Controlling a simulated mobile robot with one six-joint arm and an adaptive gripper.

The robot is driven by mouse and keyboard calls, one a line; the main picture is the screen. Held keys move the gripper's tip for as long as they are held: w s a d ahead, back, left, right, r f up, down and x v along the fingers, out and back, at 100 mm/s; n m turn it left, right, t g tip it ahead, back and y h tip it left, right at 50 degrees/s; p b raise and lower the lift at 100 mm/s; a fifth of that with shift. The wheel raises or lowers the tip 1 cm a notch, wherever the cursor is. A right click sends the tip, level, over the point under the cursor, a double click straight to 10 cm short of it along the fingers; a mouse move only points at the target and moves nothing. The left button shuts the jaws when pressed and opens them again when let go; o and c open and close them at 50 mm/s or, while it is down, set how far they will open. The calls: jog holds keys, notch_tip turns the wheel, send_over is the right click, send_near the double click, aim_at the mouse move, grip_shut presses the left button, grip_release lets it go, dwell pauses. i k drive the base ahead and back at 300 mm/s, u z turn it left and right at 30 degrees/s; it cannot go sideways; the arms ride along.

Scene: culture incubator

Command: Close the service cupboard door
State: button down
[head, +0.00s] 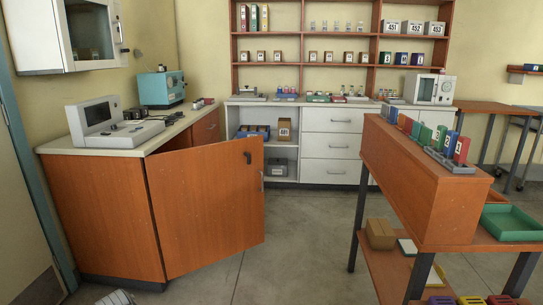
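The service cupboard door appears to be the large orange-brown wooden panel (205,208) at the front of the left bench. It stands open, swung out over the floor, with its left edge by the bench corner and its free edge to the right. A small dark handle (248,157) sits near its upper free edge. A grey handle (262,180) shows just beyond that edge; I cannot tell what it belongs to. The wooden bench body (100,215) stands left of the door, and the door hides the opening behind it.
A wooden rack bench (415,185) with colored binders and lower shelves stands to the right. Grey floor (300,255) is clear between it and the door. White drawers (332,145) stand behind. A grey, partly cut-off object (116,298) shows at the bottom left.

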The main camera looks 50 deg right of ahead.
aim_at(208, 202)
jog(key=z, duration=0.3)
jog(key=i, duration=0.7)
jog(key=z, duration=0.7)
jog(key=i, duration=0.6)
jog(key=z, duration=0.3)
jog(key=k, duration=0.9)
jog(key=z, duration=0.1)
jog(key=i, duration=0.55)
